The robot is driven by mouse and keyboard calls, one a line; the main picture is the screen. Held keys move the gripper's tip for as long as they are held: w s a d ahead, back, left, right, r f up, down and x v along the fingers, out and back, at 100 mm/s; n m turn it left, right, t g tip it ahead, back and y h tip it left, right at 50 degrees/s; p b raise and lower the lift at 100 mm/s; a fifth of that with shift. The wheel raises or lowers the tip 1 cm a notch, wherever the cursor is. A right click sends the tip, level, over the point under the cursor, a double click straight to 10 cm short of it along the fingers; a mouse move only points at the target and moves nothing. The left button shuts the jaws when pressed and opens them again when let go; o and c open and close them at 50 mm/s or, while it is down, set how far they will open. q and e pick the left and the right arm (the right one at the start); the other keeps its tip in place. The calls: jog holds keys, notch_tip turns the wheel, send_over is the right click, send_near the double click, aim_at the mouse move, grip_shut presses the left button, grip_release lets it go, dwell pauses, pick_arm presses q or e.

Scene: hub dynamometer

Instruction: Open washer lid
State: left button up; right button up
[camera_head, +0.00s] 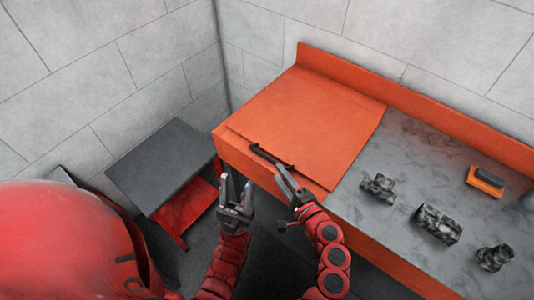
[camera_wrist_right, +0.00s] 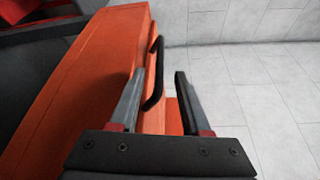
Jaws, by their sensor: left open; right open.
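The washer lid (camera_head: 305,115) is a flat orange panel, lying closed on the left part of the orange bench-like washer. A black bar handle (camera_head: 268,157) runs along its front edge. My right gripper (camera_head: 285,178) is at the right end of the handle. In the right wrist view the handle (camera_wrist_right: 158,75) shows between the open fingers (camera_wrist_right: 160,78), closer to the left finger; I cannot tell whether they touch. My left gripper (camera_head: 235,188) is open and empty, in front of the washer, left of the right gripper and apart from the handle.
The grey worktop (camera_head: 400,160) right of the lid holds several dark metal parts (camera_head: 437,224) and an orange-black block (camera_head: 485,181). A grey-topped table (camera_head: 165,165) with a red lower part stands left. Walls close off the back.

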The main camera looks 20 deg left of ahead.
aim_at(266, 156)
jog(key=p+x, duration=0.1)
jog(key=x, duration=0.7)
jog(key=shift+w+a, duration=0.15)
grip_shut()
dwell(1.2)
